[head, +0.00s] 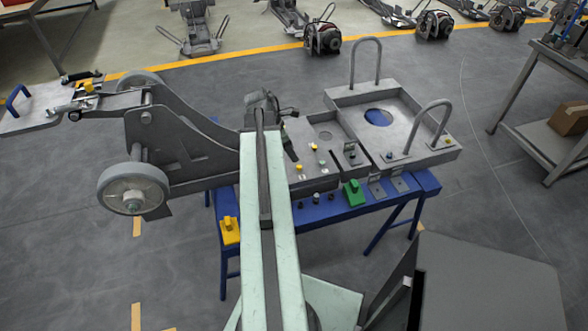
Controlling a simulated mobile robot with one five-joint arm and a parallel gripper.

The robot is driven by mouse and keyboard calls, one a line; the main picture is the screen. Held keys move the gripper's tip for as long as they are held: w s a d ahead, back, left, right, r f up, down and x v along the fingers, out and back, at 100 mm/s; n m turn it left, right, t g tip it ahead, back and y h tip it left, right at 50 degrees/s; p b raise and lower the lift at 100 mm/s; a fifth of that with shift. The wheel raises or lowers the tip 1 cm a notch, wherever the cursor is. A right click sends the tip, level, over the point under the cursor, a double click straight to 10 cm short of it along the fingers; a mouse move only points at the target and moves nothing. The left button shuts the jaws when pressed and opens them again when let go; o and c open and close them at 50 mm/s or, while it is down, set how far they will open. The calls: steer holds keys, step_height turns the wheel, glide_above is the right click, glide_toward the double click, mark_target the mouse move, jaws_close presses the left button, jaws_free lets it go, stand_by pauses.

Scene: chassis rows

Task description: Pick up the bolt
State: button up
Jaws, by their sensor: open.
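My arm reaches forward over the blue stand, and my gripper (264,104) shows at its far end, above the left part of a grey metal chassis (345,100). The jaws are small and partly hidden by the arm; they are open. No bolt can be singled out with certainty. Several small dark bolt-like pieces (317,198) stand along the front edge of the blue stand (350,207). Small pieces with coloured tops, such as a yellow-topped one (314,147), stand on the chassis to the right of my arm. My gripper holds nothing that I can see.
A green block (353,193) and a yellow block (229,230) sit on the stand. A wheeled grey frame (180,150) lies at left. Two tall handles (365,62) rise from the chassis. A shelf with a cardboard box (570,122) stands at right. Floor between is clear.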

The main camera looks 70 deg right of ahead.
mark_target(299, 166)
steer(key=b+x, duration=0.2)
steer(key=shift+f, duration=0.4)
steer(key=b+x, duration=0.4)
steer(key=b, duration=0.1)
steer(key=shift+s+a+f, duration=0.1)
steer(key=shift+a+f, duration=0.2)
steer(key=shift+f, duration=0.2)
steer(key=shift+s+d+f, duration=0.1)
steer(key=shift+r, duration=0.2)
jaws_close()
